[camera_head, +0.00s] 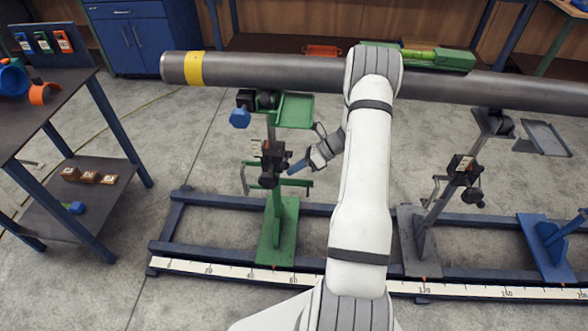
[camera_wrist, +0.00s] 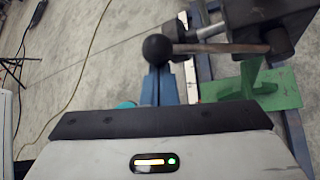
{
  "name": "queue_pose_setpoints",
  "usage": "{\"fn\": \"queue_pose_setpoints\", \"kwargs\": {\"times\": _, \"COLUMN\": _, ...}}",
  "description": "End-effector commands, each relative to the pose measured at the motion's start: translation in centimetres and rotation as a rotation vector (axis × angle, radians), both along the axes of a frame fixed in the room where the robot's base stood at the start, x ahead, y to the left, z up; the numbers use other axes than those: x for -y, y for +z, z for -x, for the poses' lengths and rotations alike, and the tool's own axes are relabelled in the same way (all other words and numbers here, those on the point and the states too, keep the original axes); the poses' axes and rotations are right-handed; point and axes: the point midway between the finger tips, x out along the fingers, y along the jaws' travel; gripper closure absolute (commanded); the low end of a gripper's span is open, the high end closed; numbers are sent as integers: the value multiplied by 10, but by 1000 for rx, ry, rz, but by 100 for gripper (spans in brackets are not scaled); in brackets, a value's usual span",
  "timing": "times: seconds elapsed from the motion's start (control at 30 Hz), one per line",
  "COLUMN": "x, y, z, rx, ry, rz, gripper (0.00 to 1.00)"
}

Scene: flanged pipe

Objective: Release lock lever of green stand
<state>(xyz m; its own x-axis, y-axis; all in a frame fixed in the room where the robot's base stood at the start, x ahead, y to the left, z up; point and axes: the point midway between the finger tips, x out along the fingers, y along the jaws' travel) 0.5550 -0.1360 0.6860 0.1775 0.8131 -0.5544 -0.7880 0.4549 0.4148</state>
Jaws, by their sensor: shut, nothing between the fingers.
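The green stand (camera_head: 280,232) stands upright on the blue floor frame, left of my arm. Its black lock block (camera_head: 272,165) sits partway up the post. In the wrist view the black block (camera_wrist: 268,20) carries a thin lever (camera_wrist: 225,48) that ends in a black ball knob (camera_wrist: 157,48) on the left. My gripper (camera_head: 297,168) is shut and empty, just right of the lock block. In the wrist view its blue fingertips (camera_wrist: 160,82) lie right at the knob, which overlaps their ends. I cannot tell whether they touch.
A long grey pipe (camera_head: 270,72) with a yellow band runs across above the stand. A grey stand (camera_head: 425,240) and a blue stand (camera_head: 550,245) are to the right. A dark shelf table (camera_head: 60,110) is at the left. A white ruler (camera_head: 220,272) edges the frame.

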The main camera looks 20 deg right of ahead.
Motion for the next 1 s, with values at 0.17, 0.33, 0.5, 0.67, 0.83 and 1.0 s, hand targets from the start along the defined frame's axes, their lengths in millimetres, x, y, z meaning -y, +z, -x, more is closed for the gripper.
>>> {"fn": "queue_pose_setpoints", "kwargs": {"times": 0.17, "x": -3, "y": 1, "z": -2, "rx": 3, "ry": 4, "rz": -3, "gripper": 100}}
{"fn": "queue_pose_setpoints", "kwargs": {"times": 0.33, "x": -3, "y": -9, "z": 2, "rx": 0, "ry": 4, "rz": -3, "gripper": 100}}
{"fn": "queue_pose_setpoints", "kwargs": {"times": 0.5, "x": -2, "y": -40, "z": 15, "rx": -2, "ry": 6, "rz": -4, "gripper": 100}}
{"fn": "queue_pose_setpoints", "kwargs": {"times": 0.67, "x": 34, "y": -12, "z": 19, "rx": 4, "ry": 0, "rz": 2, "gripper": 100}}
{"fn": "queue_pose_setpoints", "kwargs": {"times": 0.83, "x": 63, "y": 5, "z": 24, "rx": 3, "ry": 1, "rz": 1, "gripper": 100}}
{"fn": "queue_pose_setpoints", "kwargs": {"times": 1.0, "x": 80, "y": 16, "z": 27, "rx": 1, "ry": 2, "rz": 1, "gripper": 100}}
